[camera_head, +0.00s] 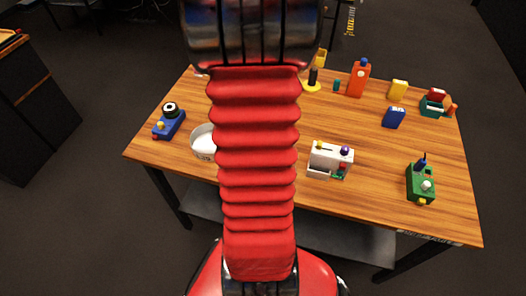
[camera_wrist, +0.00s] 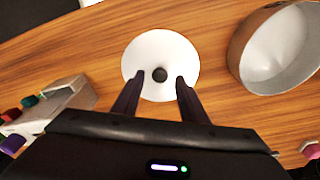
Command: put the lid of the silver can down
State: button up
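The lid (camera_wrist: 160,50) is a pale round disc with a dark knob (camera_wrist: 160,74) at its centre. In the wrist view it appears to lie flat on the wooden table, beside the can and apart from it. The silver can (camera_wrist: 247,65) stands uncovered to the right of the lid; it also shows in the head view (camera_head: 203,148), left of my arm. My gripper (camera_wrist: 159,79) is open over the lid, its fingers on either side of the knob with gaps to it. In the head view my arm hides the lid and gripper.
In the wrist view a light-coloured panel box (camera_wrist: 70,95) with coloured knobs is at the left; it is the white box (camera_head: 330,160) in the head view. A blue device (camera_head: 170,123) stands left of the can. Bare wooden table (camera_head: 385,180) lies right of the white box.

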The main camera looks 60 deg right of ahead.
notch_tip(320, 180, up, 10)
jog(key=a, duration=0.1)
jog(key=shift+w, duration=0.15)
jog(key=shift+a, duration=0.1)
dwell(0.9)
jog(key=w+a+r+n+t, duration=0.2)
jog(key=w+a+r+n, duration=0.3)
jog(key=a, duration=0.3)
jog(key=w+a+r+n+t, duration=0.1)
jog(key=w+a+r+n, duration=0.35)
jog(key=w+a, duration=0.35)
jog(key=s+a+r+n+t, duration=0.1)
jog(key=a+r+n, duration=0.1)
jog(key=a+n, duration=0.3)
jog(key=s+a+r+n+t+y, duration=0.1)
jog(key=a+n, duration=0.5)
jog(key=a, duration=0.8)
jog(key=shift+a+r+t, duration=0.25)
jog(key=shift+r+t, duration=0.25)
jog(key=shift+r, duration=0.2)
